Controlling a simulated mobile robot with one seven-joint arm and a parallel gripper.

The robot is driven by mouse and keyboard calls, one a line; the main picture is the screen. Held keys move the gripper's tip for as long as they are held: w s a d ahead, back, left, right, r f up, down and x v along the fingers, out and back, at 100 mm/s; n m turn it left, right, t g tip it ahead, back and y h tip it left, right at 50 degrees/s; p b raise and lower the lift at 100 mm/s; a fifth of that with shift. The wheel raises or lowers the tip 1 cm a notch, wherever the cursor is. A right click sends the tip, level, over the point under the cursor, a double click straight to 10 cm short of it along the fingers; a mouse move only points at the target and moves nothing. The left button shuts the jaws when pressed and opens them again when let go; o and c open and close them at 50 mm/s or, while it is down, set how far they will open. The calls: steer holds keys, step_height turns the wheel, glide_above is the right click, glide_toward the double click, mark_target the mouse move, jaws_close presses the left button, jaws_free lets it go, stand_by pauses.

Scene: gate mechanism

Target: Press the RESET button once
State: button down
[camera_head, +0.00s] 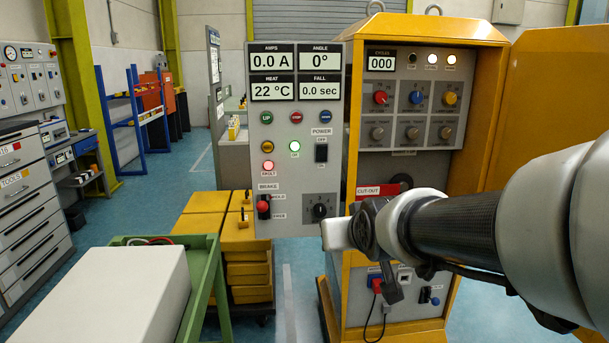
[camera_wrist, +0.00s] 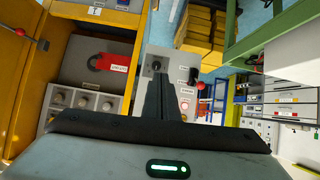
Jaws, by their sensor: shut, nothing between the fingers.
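The grey control panel (camera_head: 280,190) hangs at the cabinet's left side. It has green UP, red STOP and blue DOWN buttons in a row. Below them is an amber button (camera_head: 266,146), whose label I cannot read; no RESET label is legible. A lit red FAULT lamp (camera_head: 268,166) and a lit green lamp (camera_head: 295,146) are near it. My gripper (camera_head: 330,234) is beside the panel's lower right, near the rotary knob (camera_head: 319,211). In the wrist view my gripper (camera_wrist: 165,82) is shut and empty, pointing towards the panel, which appears upside down and partly hidden by the fingers.
The BRAKE lever (camera_head: 263,207) with a red knob sticks out at the panel's lower left. A yellow cabinet (camera_head: 478,100) with an open door stands right. A green cart (camera_head: 205,285) with a white box (camera_head: 115,295) is front left. Yellow blocks (camera_head: 250,270) are stacked behind.

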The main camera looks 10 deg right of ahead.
steer(key=s+f+g, duration=0.2)
steer(key=s+g, duration=0.1)
steer(key=s, duration=0.7)
steer(key=s+f+g, duration=0.1)
steer(key=s+g, duration=0.1)
steer(key=s, duration=0.9)
steer(key=shift+f+g, duration=0.35)
steer(key=shift+g, duration=0.05)
